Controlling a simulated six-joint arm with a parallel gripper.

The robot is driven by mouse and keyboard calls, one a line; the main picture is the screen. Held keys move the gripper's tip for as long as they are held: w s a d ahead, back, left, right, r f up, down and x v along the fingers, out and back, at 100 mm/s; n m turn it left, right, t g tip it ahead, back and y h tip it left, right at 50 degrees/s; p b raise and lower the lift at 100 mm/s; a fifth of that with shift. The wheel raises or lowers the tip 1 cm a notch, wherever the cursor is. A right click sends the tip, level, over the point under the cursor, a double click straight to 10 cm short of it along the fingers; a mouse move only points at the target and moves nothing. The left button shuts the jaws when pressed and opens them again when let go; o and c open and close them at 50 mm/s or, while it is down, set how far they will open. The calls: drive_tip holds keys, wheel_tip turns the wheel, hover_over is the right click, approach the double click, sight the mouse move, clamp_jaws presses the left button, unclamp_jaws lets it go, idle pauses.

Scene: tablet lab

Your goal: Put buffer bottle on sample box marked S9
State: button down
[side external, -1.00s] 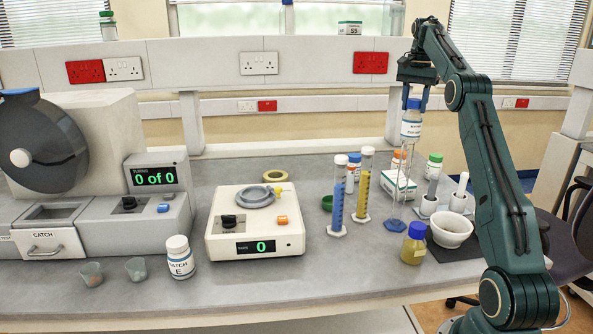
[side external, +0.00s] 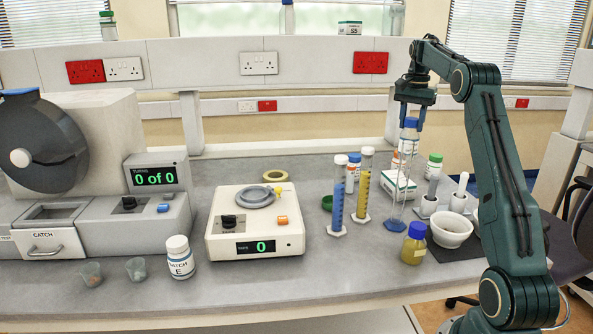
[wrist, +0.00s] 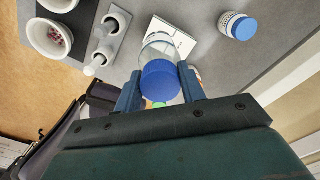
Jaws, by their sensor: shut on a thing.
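My gripper (side external: 412,118) is shut on the blue-capped, clear buffer bottle (side external: 409,138) and holds it upright. In the wrist view the bottle's blue cap (wrist: 160,82) sits between the two fingers (wrist: 160,88), its clear body (wrist: 158,45) beyond. A white box with a green stripe (side external: 399,188) lies on the bench below the held bottle; its marking is too small to read. In the wrist view a white box (wrist: 184,42) shows partly behind the bottle. I cannot tell whether bottle and box touch. Another white box, marked S5 (side external: 349,28), stands on the upper shelf.
Tall cylinders with blue (side external: 337,205) and yellow (side external: 363,190) contents stand left of the box. A yellow bottle (side external: 414,248), mortar (side external: 450,230) and green-capped bottle (side external: 434,165) are close by.

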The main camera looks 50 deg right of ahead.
drive_tip(key=shift+f, duration=4.1)
drive_tip(key=c, duration=0.8)
unclamp_jaws()
drive_tip(key=shift+c, duration=0.2)
drive_tip(key=shift+r, duration=6)
drive_tip(key=shift+r, duration=0.1)
